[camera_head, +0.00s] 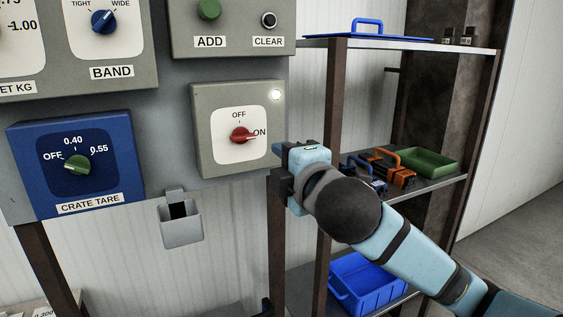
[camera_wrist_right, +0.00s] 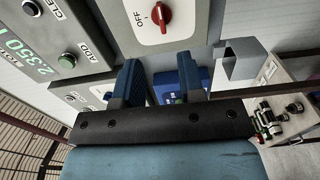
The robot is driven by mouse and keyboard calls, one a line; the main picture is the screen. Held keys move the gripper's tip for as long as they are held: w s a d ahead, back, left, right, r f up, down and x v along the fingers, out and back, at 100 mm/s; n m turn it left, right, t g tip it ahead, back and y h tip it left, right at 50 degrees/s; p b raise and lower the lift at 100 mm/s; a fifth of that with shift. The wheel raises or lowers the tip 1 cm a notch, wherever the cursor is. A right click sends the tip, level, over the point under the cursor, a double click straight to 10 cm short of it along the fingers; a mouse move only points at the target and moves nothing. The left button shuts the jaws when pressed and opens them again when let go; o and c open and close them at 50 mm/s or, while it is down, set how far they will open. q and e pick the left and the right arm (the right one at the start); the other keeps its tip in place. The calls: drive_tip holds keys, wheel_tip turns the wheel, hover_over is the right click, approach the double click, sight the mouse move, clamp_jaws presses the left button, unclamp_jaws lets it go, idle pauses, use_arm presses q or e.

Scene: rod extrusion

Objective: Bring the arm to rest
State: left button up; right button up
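My right arm reaches in from the lower right in the head view. My right gripper (camera_head: 284,168) is in front of the panel's lower right, just below and right of the ON/OFF box (camera_head: 205,160). In the right wrist view the gripper (camera_wrist_right: 165,78) has its two blue fingers apart, with nothing between them. The red knob (camera_head: 242,135) on the box points toward ON, and the box's small lamp (camera_head: 276,94) is lit. The red knob (camera_wrist_right: 162,15) also shows beyond the fingers, apart from them. My left gripper is not in view.
The blue CRATE TARE box (camera_head: 120,142) with a green knob is at left. A small grey holder (camera_head: 182,227) hangs below the panel. A shelf rack at right holds a green tray (camera_head: 424,162), orange and blue items, and a blue crate (camera_head: 365,281).

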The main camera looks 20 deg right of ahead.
drive_tip(key=s+a+f+m+g+y+p, duration=0.15)
drive_tip(key=f+m, duration=0.25)
drive_tip(key=f, duration=1.2)
drive_tip(key=a+f+m+g+y, duration=0.2)
drive_tip(key=f+m+g, duration=0.1)
drive_tip(key=f, duration=1.2)
drive_tip(key=s+d+f+m+g+p, duration=0.1)
drive_tip(key=s+f+m, duration=0.7)
drive_tip(key=s+f, duration=1.1)
wheel_tip(320, 180, down, 4)
drive_tip(key=shift+d+r+g+h, duration=0.15)
drive_tip(key=shift+d+g+h, duration=0.25)
drive_tip(key=shift+g, duration=0.35)
drive_tip(key=shift+s+a, duration=0.1)
